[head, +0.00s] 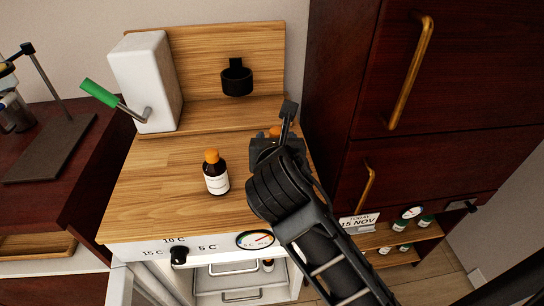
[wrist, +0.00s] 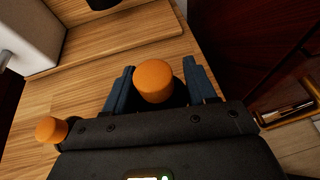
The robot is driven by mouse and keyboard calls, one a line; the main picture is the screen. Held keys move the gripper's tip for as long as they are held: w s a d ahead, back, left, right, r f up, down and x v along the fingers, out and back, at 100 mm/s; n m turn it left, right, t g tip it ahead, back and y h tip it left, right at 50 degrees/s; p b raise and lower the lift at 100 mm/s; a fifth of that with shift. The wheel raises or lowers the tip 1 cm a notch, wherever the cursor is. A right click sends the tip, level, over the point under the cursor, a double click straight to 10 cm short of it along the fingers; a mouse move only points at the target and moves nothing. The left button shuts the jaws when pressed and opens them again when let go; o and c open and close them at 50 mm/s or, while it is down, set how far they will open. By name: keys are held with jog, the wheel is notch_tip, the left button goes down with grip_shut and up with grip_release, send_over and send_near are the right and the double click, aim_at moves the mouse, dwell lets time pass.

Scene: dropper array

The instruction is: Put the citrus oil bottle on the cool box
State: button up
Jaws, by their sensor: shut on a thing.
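My gripper (head: 275,135) is over the right part of the wooden top. It is shut on an orange-capped bottle (wrist: 154,80), with its dark fingers on either side of the cap in the wrist view. The arm hides most of this bottle in the head view, and I cannot tell whether its base touches the wood. A second brown bottle (head: 216,178) with an orange cap and white label stands upright on the top, left of my gripper. The labels are too small to read. The cool box (head: 140,190) has a wooden top and a white front with a temperature knob.
A white dispenser (head: 148,75) with a green-handled crank stands at the back left. A black ring holder (head: 236,80) is on the wooden backboard. Green-capped bottles (head: 405,248) stand on a low shelf at right, near a 15 NOV date card (head: 358,221). Dark cabinets (head: 440,100) rise at right.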

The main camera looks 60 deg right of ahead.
jog(key=shift+f, duration=1.9)
jog(key=o, duration=1.1)
jog(key=shift+f, duration=0.1)
jog(key=shift+o, duration=0.2)
jog(key=shift+b, duration=0.3)
